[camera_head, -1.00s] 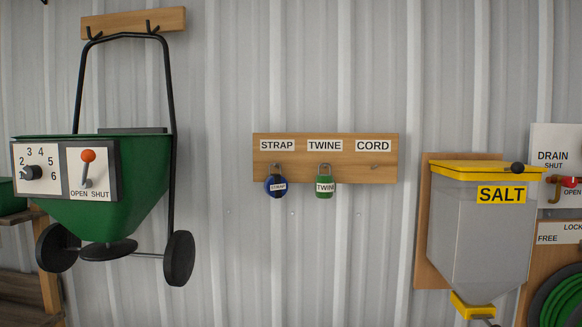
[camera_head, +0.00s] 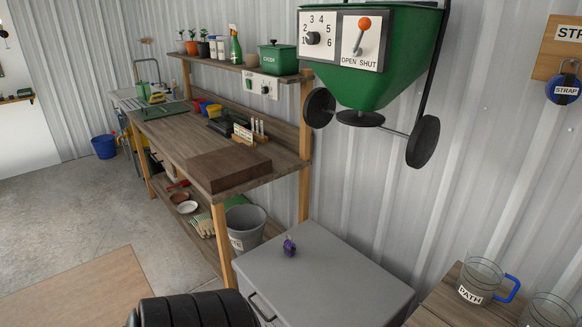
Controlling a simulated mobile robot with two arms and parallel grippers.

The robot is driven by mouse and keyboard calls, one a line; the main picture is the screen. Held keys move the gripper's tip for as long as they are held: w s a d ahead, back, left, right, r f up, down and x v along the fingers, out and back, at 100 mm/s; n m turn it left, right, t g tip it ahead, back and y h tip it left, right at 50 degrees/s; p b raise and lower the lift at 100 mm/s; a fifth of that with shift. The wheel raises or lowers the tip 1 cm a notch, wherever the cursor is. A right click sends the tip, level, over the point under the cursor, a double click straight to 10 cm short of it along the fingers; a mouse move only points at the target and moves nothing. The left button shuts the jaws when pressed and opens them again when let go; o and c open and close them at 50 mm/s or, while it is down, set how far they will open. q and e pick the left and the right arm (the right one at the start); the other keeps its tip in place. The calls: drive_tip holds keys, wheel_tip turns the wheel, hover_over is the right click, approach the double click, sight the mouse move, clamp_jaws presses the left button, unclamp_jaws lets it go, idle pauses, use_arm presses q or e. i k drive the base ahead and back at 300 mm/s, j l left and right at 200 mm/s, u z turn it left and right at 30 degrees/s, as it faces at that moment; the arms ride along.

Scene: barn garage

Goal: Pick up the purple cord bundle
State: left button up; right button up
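A small purple bundle (camera_head: 290,247), which looks like the cord bundle, lies on the grey top of a low cabinet (camera_head: 330,281) in the lower middle of the head view. It is small in the picture, so its windings and any label cannot be read. Nothing touches it. Neither of my grippers shows in this view.
A wooden workbench (camera_head: 182,140) with a dark wood block (camera_head: 228,170) stands left of the cabinet. A grey bucket (camera_head: 245,226) is beneath it. The green spreader (camera_head: 385,65) hangs above the cabinet. A measuring jug (camera_head: 480,281) stands on a wooden surface at right.

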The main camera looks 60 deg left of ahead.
sight(289, 249)
drive_tip(key=u, duration=2.05)
drive_tip(key=i+j+u, duration=0.4)
drive_tip(key=i+j, duration=0.9)
drive_tip(key=j, duration=0.1)
